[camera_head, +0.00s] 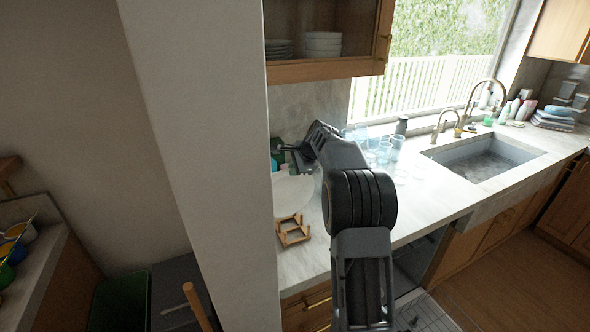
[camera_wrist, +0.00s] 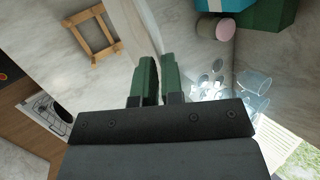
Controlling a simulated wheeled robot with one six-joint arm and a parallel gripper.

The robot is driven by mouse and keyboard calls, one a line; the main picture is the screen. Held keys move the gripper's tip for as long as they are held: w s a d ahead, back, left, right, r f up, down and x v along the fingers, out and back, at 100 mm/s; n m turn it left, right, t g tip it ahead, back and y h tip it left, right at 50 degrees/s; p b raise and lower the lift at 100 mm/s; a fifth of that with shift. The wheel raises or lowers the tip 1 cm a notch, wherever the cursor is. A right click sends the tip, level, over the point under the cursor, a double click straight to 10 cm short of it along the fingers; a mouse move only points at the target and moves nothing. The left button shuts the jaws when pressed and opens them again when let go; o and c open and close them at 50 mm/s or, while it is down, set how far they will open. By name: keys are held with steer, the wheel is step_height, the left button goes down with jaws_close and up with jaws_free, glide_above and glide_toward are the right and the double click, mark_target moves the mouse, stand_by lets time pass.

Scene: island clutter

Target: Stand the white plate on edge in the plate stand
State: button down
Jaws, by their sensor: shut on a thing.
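The white plate (camera_head: 292,194) hangs below my gripper (camera_head: 287,149) in the head view, its broad face turned towards the camera and its left part cut off by the wall edge. In the wrist view the plate (camera_wrist: 142,28) shows nearly edge-on as a pale band running up from between the green fingers of my gripper (camera_wrist: 161,62), which is shut on its rim. The wooden plate stand (camera_head: 291,236) sits on the counter just below the plate. In the wrist view the stand (camera_wrist: 91,34) lies left of the plate, apart from it and empty.
Several clear glasses (camera_head: 384,150) stand on the counter to the right, near a dark bottle (camera_head: 402,126). Green and blue boxes (camera_wrist: 265,12) and a pinkish cylinder (camera_wrist: 215,27) stand beyond the plate. A wall cabinet (camera_head: 325,68) hangs above. The sink (camera_head: 480,160) lies further right.

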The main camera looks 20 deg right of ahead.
steer(key=shift+f, duration=0.3)
steer(key=shift+f+b, duration=1.75)
steer(key=shift+f, duration=0.8)
steer(key=c, duration=1.2)
jaws_free()
steer(key=shift+o, duration=0.2)
steer(key=shift+f, duration=0.1)
steer(key=p+v, duration=0.3)
steer(key=v, duration=0.4)
steer(key=shift+s, duration=0.1)
